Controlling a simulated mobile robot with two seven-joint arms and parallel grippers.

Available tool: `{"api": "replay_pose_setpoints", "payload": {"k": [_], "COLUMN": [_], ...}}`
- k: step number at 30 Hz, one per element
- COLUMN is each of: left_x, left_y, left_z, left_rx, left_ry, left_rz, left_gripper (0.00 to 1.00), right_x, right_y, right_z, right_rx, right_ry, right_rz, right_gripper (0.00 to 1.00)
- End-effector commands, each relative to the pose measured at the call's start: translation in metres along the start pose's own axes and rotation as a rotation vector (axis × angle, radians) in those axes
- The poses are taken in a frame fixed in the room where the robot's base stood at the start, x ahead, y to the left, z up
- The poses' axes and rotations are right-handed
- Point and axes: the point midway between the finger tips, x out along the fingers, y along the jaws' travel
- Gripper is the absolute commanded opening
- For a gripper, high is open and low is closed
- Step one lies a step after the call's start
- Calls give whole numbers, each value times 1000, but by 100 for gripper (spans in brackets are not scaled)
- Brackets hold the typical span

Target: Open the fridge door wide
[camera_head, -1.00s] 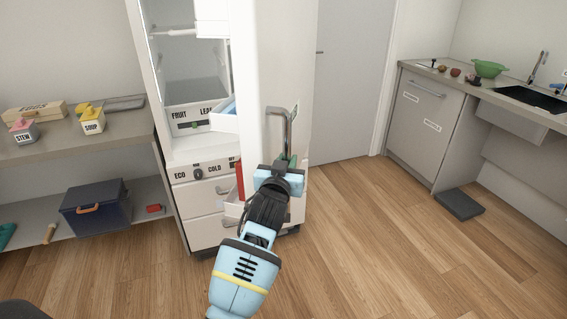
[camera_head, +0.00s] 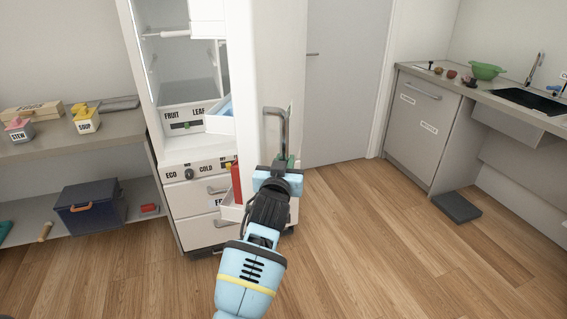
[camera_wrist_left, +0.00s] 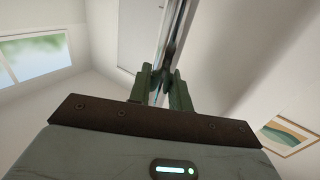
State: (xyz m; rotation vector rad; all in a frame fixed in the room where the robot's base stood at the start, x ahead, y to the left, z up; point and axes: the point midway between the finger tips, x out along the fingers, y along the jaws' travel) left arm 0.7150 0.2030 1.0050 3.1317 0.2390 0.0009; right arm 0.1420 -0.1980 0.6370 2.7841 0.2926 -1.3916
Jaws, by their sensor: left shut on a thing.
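The fridge (camera_head: 190,148) stands left of centre with its white door (camera_head: 262,75) swung open toward me, so the inside shows. The door has a grey vertical bar handle (camera_head: 284,125) on its outer face. My left gripper (camera_head: 284,161) is shut on the lower part of this handle. In the left wrist view the green fingers (camera_wrist_left: 163,90) close around the handle bar (camera_wrist_left: 172,40). The door edge hides part of the fridge's inside. My right gripper is not in view.
A counter (camera_head: 80,134) with stew and soup boxes is left of the fridge, with a dark blue bin (camera_head: 92,207) below. A grey cabinet (camera_head: 420,125) and a dark floor block (camera_head: 457,207) are at the right. The wooden floor between is clear.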

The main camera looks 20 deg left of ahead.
Motion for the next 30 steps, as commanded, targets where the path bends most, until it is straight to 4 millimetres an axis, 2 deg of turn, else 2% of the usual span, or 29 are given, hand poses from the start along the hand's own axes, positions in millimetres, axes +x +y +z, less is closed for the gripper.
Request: {"api": "replay_pose_setpoints", "payload": {"k": [11, 12, 16, 30], "left_x": [0, 0, 0, 0], "left_y": [0, 0, 0, -1], "left_z": [2, 2, 1, 0], "left_rx": [0, 0, 0, 0], "left_ry": [-4, -4, -3, -1], "left_rz": [-1, -1, -1, 0], "left_gripper": [0, 22, 39, 39], "right_x": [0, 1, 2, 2], "right_y": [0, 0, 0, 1], "right_z": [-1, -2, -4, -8], "right_rx": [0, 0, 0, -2], "right_ry": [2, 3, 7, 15], "right_rz": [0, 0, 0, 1], "right_gripper": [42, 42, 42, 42]}}
